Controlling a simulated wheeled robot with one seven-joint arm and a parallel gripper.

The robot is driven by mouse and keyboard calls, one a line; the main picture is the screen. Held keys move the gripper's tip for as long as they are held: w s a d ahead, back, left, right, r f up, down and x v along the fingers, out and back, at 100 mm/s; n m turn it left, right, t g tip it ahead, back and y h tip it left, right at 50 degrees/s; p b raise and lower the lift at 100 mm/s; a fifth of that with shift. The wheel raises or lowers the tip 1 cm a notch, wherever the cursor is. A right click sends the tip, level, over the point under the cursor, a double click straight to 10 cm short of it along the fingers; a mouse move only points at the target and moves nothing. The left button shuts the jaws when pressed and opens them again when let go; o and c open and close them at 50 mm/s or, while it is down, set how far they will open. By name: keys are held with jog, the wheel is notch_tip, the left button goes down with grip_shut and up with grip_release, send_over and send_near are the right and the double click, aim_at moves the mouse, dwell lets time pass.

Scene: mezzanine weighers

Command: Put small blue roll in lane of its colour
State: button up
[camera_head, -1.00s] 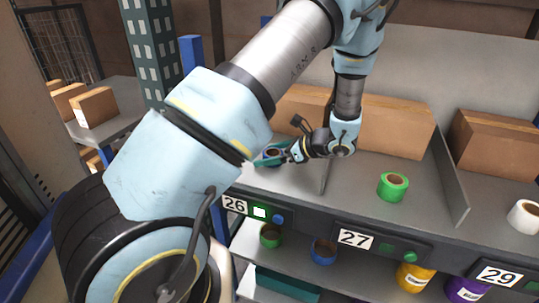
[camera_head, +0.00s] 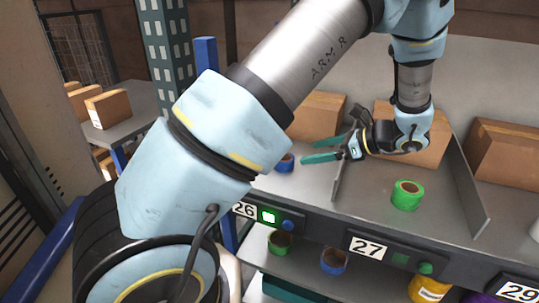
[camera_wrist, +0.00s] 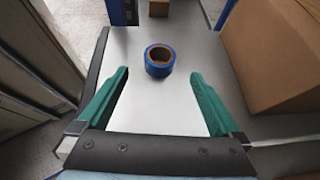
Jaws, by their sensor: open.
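In the wrist view the roll (camera_wrist: 159,62) lies ahead, in line with the gap between the green fingers, touching neither.
Large cardboard boxes (camera_head: 319,119) line the back. A box (camera_wrist: 275,55) is close to the right finger. Lower shelf rolls include a green (camera_head: 281,243) and a blue (camera_head: 333,261) one.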

jog(key=a+n+g+h, duration=0.1)
jog(key=a+n+g, duration=0.1)
jog(key=a, duration=0.2)
jog(key=s+a+n+g+h, duration=0.1)
jog(key=a+n+g, duration=0.1)
jog(key=a+n, duration=0.1)
jog(key=s+a+n+g, duration=0.1)
jog(key=a+n, duration=0.1)
jog(key=a, duration=0.3)
jog(key=shift+a+r+n+g+h, duration=0.2)
jog(key=shift+r+n+g+h, duration=0.1)
jog(key=shift+g+h, duration=0.1)
jog(key=s+a+r+n+h, duration=0.1)
jog(key=s+a+n+h, duration=0.2)
jog(key=a+n, duration=0.3)
jog(key=s+a+r+n+h, duration=0.2)
jog(key=a+n+h, duration=0.2)
jog(key=n, duration=0.6)
jog(key=shift+s+a+r+t+h, duration=0.15)
jog(key=shift+s+a+t+h, duration=0.2)
jog(key=shift+a, duration=0.7)
jog(key=shift+r, duration=0.15)
jog(key=shift+r+p, duration=0.65)
jog(key=shift+p, duration=0.1)
jog(key=shift+f, duration=0.2)
jog(key=shift+c, duration=0.2)
